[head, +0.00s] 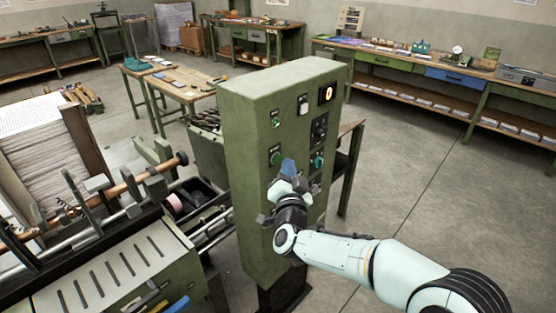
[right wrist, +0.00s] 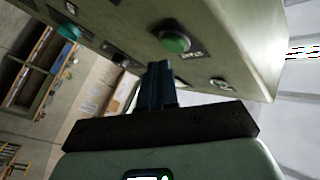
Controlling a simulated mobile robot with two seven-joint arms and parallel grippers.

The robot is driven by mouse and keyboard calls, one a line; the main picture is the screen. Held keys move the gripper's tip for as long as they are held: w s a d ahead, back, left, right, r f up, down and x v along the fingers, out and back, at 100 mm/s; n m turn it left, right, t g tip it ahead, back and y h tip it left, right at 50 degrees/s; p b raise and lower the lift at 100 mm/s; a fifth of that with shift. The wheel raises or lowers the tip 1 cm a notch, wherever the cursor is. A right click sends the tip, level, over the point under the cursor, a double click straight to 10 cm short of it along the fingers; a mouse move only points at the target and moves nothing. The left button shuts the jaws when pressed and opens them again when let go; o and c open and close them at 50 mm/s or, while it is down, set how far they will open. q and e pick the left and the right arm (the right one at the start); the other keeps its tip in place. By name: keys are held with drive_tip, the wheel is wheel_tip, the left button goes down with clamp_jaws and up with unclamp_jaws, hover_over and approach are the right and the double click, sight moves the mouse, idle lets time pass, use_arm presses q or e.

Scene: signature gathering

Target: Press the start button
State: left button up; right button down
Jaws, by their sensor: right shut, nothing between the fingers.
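The green control cabinet (head: 255,200) stands upright in the middle of the head view. A round green button (head: 275,158) sits on its face, at left. In the right wrist view a green button (right wrist: 175,42) has a small label beside it that seems to read START. My right gripper (head: 288,166) is shut and empty, just in front of the panel and right of that button. In the right wrist view its joined fingertips (right wrist: 157,66) are just below and left of the green button. I cannot tell whether they touch the panel. My left gripper is not in view.
The panel also carries a teal button (head: 318,160), an upper green control (head: 276,122), a dark dial (head: 319,130) and a lit orange display (head: 327,94). A machine with rollers (head: 110,200) stands close at left. Open floor (head: 410,190) lies to the right.

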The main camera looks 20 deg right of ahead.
drive_tip(key=shift+w, duration=0.1)
idle(0.6)
drive_tip(key=shift+w+a, duration=0.2)
drive_tip(key=shift+w, duration=0.15)
drive_tip(key=shift+w+a, duration=0.15)
drive_tip(key=shift+w, duration=0.25)
idle(0.6)
drive_tip(key=shift+s, duration=0.1)
drive_tip(key=shift+s+d+b, duration=0.3)
drive_tip(key=shift+s+b, duration=0.3)
drive_tip(key=shift+s, duration=0.15)
drive_tip(key=s+b, duration=0.1)
drive_tip(key=s+d, duration=0.1)
drive_tip(key=s, duration=0.1)
drive_tip(key=s+d+b, duration=0.1)
drive_tip(key=shift+s+b, duration=0.3)
drive_tip(key=shift+b, duration=0.05)
